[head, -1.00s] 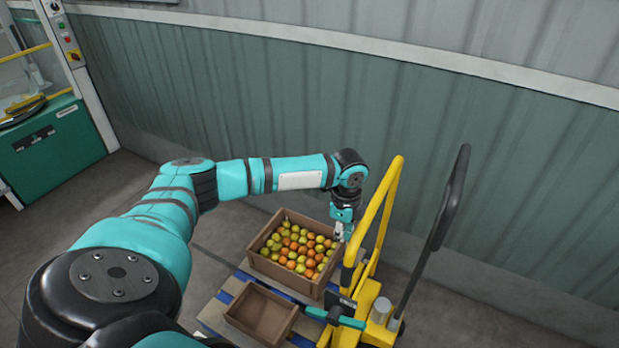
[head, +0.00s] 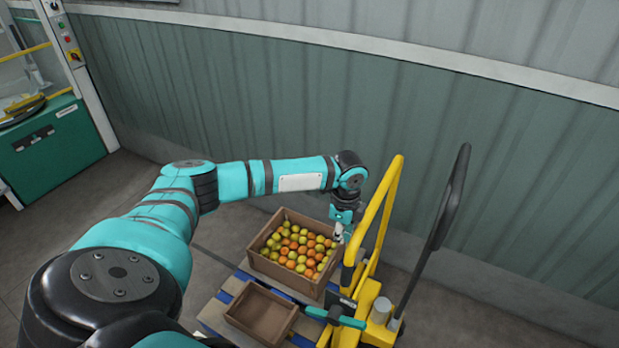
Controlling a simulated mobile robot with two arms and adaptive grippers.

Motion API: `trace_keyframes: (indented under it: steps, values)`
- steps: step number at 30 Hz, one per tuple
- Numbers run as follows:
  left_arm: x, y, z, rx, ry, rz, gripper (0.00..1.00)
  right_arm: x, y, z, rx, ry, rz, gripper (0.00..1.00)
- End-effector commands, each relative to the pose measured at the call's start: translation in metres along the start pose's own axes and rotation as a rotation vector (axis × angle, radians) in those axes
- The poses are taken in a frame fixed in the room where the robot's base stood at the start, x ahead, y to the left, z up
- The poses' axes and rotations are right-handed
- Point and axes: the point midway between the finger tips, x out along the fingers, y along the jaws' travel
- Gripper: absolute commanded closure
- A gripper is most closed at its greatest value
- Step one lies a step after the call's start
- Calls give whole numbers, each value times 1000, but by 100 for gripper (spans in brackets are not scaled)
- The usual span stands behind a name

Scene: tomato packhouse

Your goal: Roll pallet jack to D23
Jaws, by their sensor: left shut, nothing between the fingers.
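The yellow pallet jack (head: 384,220) stands at the lower right, with a yellow frame and a tall black handle (head: 444,205) leaning to the right. A blue pallet (head: 226,297) sits at its left side, bearing a brown crate (head: 266,269) full of green, yellow and orange tomatoes and a smaller empty brown crate (head: 241,324). My left gripper (head: 341,233) points down beside the yellow frame, over the full crate's right edge. It is shut with nothing in it. I cannot tell whether it touches the frame. My right gripper does not show. No D23 marking shows.
A green corrugated wall (head: 290,110) runs behind the jack. A green machine (head: 58,140) with a button panel stands at the far left. The grey floor (head: 90,215) between machine and pallet is clear.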

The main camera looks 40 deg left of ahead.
Motion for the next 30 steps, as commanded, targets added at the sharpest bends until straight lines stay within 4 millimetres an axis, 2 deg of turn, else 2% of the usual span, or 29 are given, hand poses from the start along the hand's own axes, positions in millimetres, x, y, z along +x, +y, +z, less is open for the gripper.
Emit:
trace_keyframes:
  steps: [17, 30]
  values:
    - [0, 0, -1, 0, 0, 0, 100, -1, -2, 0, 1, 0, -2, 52]
    - [0, 0, -17, 4, 5, 1, 100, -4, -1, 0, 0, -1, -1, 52]
